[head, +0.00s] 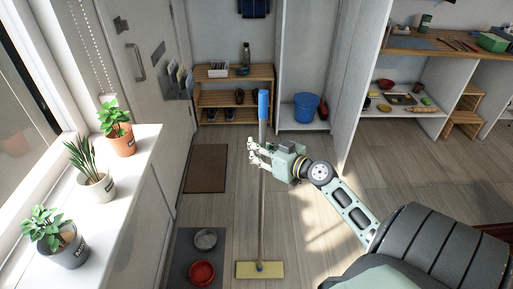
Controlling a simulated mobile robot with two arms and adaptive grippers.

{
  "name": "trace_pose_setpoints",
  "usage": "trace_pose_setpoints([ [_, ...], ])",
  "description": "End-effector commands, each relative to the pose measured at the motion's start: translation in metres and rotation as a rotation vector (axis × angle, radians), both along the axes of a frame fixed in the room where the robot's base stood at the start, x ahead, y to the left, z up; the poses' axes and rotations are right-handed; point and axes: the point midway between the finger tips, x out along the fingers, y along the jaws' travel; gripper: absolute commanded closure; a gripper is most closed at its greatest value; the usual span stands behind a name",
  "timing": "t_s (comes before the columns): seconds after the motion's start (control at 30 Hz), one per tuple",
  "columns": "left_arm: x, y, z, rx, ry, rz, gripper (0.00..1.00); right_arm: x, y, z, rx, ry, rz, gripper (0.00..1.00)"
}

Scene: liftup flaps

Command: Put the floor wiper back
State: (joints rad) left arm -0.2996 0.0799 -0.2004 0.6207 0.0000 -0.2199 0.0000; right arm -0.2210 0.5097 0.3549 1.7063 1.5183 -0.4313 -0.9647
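The floor wiper (261,215) stands upright in the middle of the head view, with a blue grip at the top of its pole and a flat yellow head at the bottom. My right gripper (254,153) comes in from the right and is closed around the upper pole, just below the blue grip. The yellow head is low, at or just above the floor; I cannot tell which. A tall white closet (304,60) stands open ahead, with a blue bucket (306,107) and a red item (323,109) at its bottom. My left gripper is not in view.
A wooden shoe rack (235,97) stands left of the closet. A brown mat (206,168) and a grey mat with two bowls (202,272) lie on the left floor. Potted plants line the windowsill (122,195). White shelves (410,75) stand right. Floor before the closet is clear.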

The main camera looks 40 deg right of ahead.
Motion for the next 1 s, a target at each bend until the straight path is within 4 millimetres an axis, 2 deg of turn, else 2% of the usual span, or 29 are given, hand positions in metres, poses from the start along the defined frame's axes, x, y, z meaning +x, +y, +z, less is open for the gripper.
trace_pose_setpoints([
  [0.03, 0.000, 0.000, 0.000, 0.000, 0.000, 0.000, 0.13, 0.000, 0.000, 0.000, 0.000, 0.000, 0.000, 0.73],
  [0.13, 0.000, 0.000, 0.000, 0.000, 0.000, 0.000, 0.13, 0.000, 0.000, 0.000, 0.000, 0.000, 0.000, 0.64],
  [0.53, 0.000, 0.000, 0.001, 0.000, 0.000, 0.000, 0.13, -0.003, -0.001, 0.001, 0.000, 0.001, 0.000, 0.64],
  [0.67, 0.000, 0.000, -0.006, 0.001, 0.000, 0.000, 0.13, -0.020, -0.002, 0.001, -0.001, 0.002, 0.000, 0.64],
  [1.0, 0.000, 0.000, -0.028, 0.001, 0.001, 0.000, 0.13, -0.086, -0.010, 0.012, 0.000, 0.001, -0.001, 0.64],
])
